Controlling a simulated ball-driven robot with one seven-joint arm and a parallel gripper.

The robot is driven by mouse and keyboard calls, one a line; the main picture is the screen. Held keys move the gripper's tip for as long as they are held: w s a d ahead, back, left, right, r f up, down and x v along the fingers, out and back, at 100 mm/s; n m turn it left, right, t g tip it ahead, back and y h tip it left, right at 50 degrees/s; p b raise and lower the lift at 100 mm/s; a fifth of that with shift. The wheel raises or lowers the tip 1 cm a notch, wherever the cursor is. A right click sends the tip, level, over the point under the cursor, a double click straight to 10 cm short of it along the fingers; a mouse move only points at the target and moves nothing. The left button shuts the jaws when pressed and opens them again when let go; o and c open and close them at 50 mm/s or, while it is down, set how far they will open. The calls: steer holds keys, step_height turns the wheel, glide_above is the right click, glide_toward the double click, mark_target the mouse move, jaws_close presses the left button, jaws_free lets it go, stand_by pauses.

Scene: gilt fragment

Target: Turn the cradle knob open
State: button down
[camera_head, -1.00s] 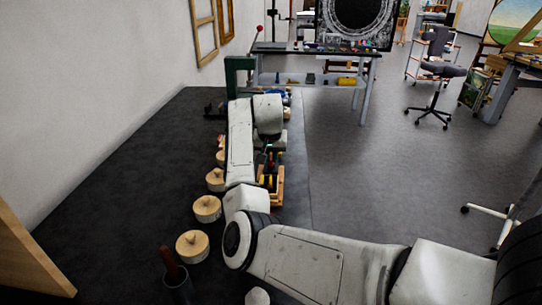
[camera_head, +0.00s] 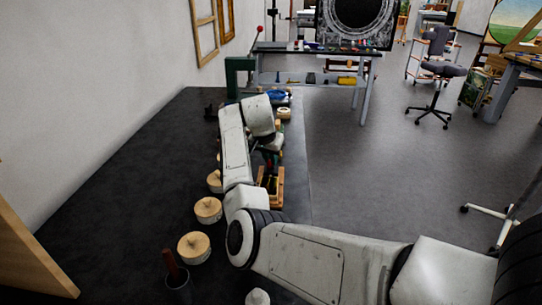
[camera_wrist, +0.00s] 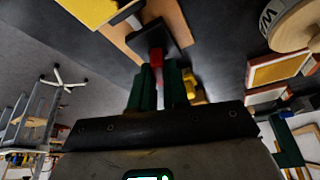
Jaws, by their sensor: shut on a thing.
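In the wrist view, my gripper (camera_wrist: 158,86) has two dark green fingers close together. They are shut on a small red piece (camera_wrist: 156,58), which appears to be the cradle knob. Beyond it is a black square plate (camera_wrist: 168,30) on a light wooden base (camera_wrist: 116,32), which looks like the cradle. In the head view, the wooden cradle (camera_head: 279,198) stands on the dark bench, below and in front of my wrist. My gripper (camera_head: 269,172) is over it, small and partly hidden by the arm. How far the knob is turned cannot be told.
Several round wooden-lidded pots (camera_head: 208,210) line the bench left of my arm. A dark cup with a brown handle (camera_head: 178,282) stands nearer. A yellow piece (camera_wrist: 192,88) is close beside the right finger. A green frame (camera_head: 238,75) stands at the bench's far end.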

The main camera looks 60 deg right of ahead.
steer(key=m+g, duration=0.1)
steer(key=m, duration=0.2)
steer(key=shift+w+m+b, duration=0.15)
steer(key=shift+m+b, duration=0.15)
steer(key=shift+m, duration=0.1)
steer(key=m+g+b, duration=0.1)
steer(key=m+b, duration=0.1)
steer(key=m, duration=0.1)
steer(key=shift+w+d+f+m+g+y, duration=0.1)
steer(key=shift+m+g+y, duration=0.2)
steer(key=shift+g+y, duration=0.1)
steer(key=m+g+y+b, duration=0.1)
steer(key=m+b, duration=0.2)
steer(key=m, duration=0.1)
steer(key=shift+d, duration=0.1)
steer(key=shift+m+g+y+b, duration=0.3)
steer(key=shift+m+y+b, duration=0.2)
steer(key=shift+m+b, duration=0.65)
steer(key=shift+w+m, duration=0.1)
steer(key=shift+m, duration=0.35)
steer(key=c, duration=1.1)
jaws_free()
steer(key=shift+r, duration=0.25)
